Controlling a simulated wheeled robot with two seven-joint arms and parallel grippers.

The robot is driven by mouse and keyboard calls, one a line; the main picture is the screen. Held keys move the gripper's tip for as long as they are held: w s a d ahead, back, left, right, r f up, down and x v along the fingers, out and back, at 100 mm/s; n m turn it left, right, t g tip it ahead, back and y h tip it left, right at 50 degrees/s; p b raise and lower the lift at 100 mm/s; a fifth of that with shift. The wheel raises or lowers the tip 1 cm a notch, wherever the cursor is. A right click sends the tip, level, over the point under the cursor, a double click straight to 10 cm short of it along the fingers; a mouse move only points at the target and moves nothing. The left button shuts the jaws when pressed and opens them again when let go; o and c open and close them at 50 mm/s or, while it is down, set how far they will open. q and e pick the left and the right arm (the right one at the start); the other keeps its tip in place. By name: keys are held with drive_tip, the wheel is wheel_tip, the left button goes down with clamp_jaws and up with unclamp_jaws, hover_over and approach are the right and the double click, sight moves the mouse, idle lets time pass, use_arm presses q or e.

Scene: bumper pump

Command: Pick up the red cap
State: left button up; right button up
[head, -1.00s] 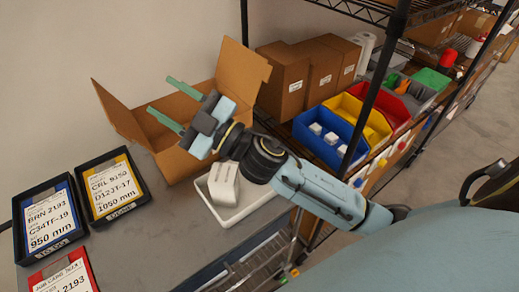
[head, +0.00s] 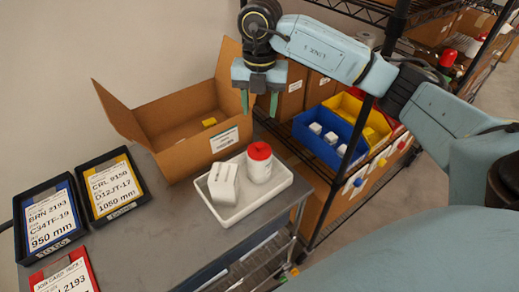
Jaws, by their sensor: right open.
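The red cap (head: 259,151) sits on top of a white cylindrical bottle (head: 259,170). The bottle stands upright in a white tray (head: 238,217) on the grey table. My right gripper (head: 259,103) is above the red cap, pointing down, with its two green fingers apart and empty. A gap shows between the fingertips and the cap. My left gripper is not in view.
A white block-like part (head: 223,183) lies in the tray to the left of the bottle. An open cardboard box (head: 201,151) with a yellow item (head: 209,122) stands behind. Black-framed job cards (head: 113,186) lie at left. Shelf bins, including a blue one (head: 322,143), are at right.

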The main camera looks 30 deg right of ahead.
hover_over(260, 145)
drive_tip(key=f, duration=0.7)
drive_tip(key=shift+s+a+f+p, duration=0.15)
drive_tip(key=shift+s+f+p, duration=0.15)
drive_tip(key=shift+s+p, duration=0.1)
drive_tip(key=shift+w+f+p, duration=0.25)
drive_tip(key=shift+f+p, duration=0.05)
drive_tip(key=shift+f, duration=1.1)
drive_tip(key=shift+w+f+p, duration=0.2)
drive_tip(key=shift+f+p, duration=0.1)
drive_tip(key=shift+f, duration=1.05)
drive_tip(key=shift+c, duration=0.3)
clamp_jaws()
